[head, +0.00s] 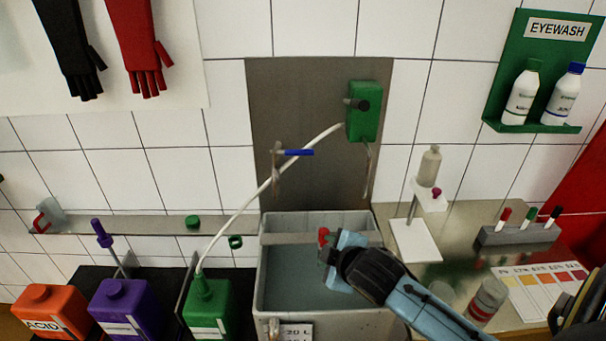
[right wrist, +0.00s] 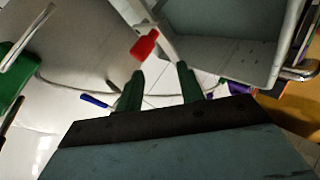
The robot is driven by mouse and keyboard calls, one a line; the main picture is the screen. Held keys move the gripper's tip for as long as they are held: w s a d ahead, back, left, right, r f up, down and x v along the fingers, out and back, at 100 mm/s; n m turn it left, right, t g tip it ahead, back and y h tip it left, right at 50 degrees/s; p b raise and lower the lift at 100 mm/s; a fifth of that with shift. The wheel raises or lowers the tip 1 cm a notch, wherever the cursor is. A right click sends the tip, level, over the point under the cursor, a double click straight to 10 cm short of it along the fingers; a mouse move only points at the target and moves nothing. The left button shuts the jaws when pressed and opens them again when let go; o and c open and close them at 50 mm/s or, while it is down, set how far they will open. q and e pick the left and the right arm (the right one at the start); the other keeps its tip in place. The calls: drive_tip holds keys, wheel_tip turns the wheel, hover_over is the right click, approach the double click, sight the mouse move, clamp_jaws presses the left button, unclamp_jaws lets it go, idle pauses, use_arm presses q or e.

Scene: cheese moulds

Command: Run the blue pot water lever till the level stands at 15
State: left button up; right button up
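The blue lever (head: 298,152) sticks out to the right from a tap on the grey wall panel, above the basin. It also shows in the right wrist view (right wrist: 95,101), left of the fingers. The grey basin (head: 272,226) stands below and holds dull grey water; I cannot read a level in it. My right gripper (head: 328,254) is over the basin, below the lever and apart from it. Its two green fingers (right wrist: 158,85) are spread with nothing between them. A red-tipped handle (right wrist: 145,45) is just beyond them, close to the basin wall. My left gripper is not in view.
A green wall box (head: 362,112) with a white hose stands right of the lever. Orange (head: 45,310), purple (head: 125,302) and green (head: 208,305) canisters stand left of the basin. A bottle stand (head: 430,190) is on the right.

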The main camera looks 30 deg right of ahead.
sight(304, 153)
drive_tip(key=w+d+r+n+t, duration=0.3)
drive_tip(key=w+r, duration=0.2)
drive_tip(key=r, duration=0.2)
drive_tip(key=w+d+r+n+t, duration=0.2)
drive_tip(key=w+d+r+n, duration=0.1)
drive_tip(key=w+r, duration=0.3)
drive_tip(key=shift+h, duration=0.3)
drive_tip(key=x, duration=0.7)
drive_tip(key=p+x, duration=0.1)
drive_tip(key=x, duration=0.3)
drive_tip(key=shift+w+r, duration=0.2)
drive_tip(key=shift+w, duration=0.15)
clamp_jaws()
